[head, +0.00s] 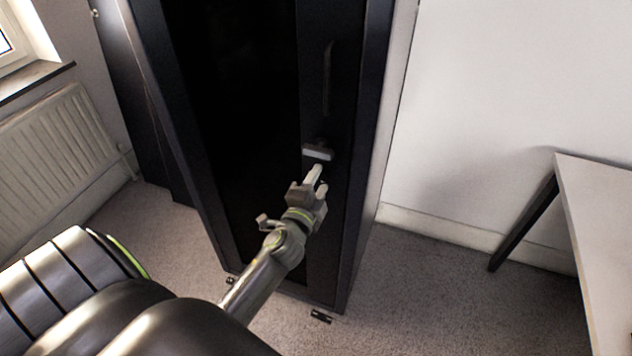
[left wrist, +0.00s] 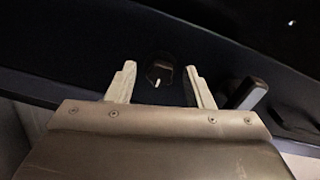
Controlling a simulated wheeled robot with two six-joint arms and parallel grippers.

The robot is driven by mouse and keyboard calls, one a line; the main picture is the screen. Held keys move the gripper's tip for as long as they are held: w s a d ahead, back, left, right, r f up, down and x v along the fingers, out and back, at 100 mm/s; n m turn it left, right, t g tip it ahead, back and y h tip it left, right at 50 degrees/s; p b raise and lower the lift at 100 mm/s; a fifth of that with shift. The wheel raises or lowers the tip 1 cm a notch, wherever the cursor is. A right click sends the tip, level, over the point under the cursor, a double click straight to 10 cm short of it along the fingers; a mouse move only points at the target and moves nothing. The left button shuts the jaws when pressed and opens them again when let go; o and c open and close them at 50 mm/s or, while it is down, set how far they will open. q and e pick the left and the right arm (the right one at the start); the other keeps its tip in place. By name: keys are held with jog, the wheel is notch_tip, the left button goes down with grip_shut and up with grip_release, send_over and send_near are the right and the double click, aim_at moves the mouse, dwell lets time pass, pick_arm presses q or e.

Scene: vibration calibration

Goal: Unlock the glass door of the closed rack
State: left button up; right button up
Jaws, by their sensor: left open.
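The closed rack (head: 345,230) is a tall black cabinet with a dark glass door (head: 240,110), shut. A grey block-like latch (head: 317,152) sits on the door's right-hand frame, and it seems to be the grey piece (left wrist: 246,93) right of the fingers in the left wrist view. My left gripper (head: 317,176) is open and empty, just below the latch in the head view. In the left wrist view its fingers (left wrist: 160,85) stand either side of a dark round knob (left wrist: 160,70) with a small white mark. I cannot tell whether they touch it. My right gripper is not in view.
A dark vertical handle (head: 327,78) is higher on the door frame. A white table (head: 600,205) stands at the right, and a radiator (head: 65,145) under a window at the left. Carpeted floor (head: 430,290) is clear between rack and table.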

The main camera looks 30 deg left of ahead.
pick_arm(q)
jog(key=v, duration=1.7)
jog(key=shift+s+b, duration=0.25)
jog(key=shift+b, duration=0.1)
jog(key=shift+f, duration=0.1)
jog(key=s+f+n+g+h, duration=0.1)
jog(key=s+f+n+g, duration=0.25)
jog(key=f, duration=1.25)
jog(key=s+f+n+g+h, duration=0.15)
jog(key=f+g, duration=0.25)
jog(key=f, duration=1.1)
jog(key=s+a+f+n+g, duration=0.1)
jog(key=s+f+n+g, duration=0.3)
jog(key=s+f, duration=0.5)
jog(key=s+a+f+n+g, duration=0.1)
jog(key=s+f+n+g, duration=0.3)
jog(key=s+f, duration=0.5)
jog(key=s+h, duration=0.1)
jog(key=s, duration=0.4)
jog(key=shift+s+f+g, duration=0.15)
jog(key=shift+f+g, duration=0.2)
jog(key=shift+f, duration=0.05)
